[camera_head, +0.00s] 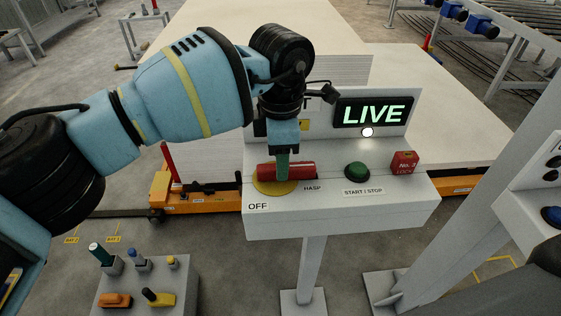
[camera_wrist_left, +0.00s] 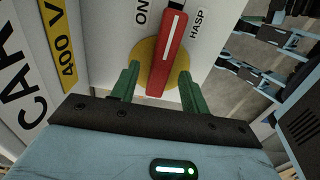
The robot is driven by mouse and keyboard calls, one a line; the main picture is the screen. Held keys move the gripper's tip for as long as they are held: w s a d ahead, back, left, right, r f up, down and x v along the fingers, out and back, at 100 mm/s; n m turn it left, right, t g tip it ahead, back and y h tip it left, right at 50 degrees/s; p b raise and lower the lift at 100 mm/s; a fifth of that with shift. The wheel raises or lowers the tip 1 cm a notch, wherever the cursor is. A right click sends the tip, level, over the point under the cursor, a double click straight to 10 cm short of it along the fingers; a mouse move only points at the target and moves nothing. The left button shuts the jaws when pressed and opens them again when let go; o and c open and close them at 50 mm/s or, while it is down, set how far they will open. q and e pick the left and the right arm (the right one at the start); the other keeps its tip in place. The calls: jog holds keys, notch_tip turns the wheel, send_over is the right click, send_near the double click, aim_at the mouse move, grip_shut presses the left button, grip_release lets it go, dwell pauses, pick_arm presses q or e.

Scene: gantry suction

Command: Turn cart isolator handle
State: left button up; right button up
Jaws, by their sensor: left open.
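The red isolator handle (camera_head: 286,171) sits on a round yellow plate (camera_head: 268,188) on the sloped top of a white pedestal box (camera_head: 340,212). In the left wrist view, the green fingers of my left gripper (camera_wrist_left: 158,85) are open, one on each side of the red handle (camera_wrist_left: 168,50), with visible gaps. The yellow plate (camera_wrist_left: 143,52) shows behind it, with ON and HASP labels. My right gripper is not seen.
A lit LIVE sign (camera_head: 372,113) stands behind the box. A grey post (camera_head: 470,190) rises at right.

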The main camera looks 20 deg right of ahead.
pick_arm(q)
notch_tip(320, 180, up, 6)
jog(key=shift+f, duration=0.15)
dwell(0.6)
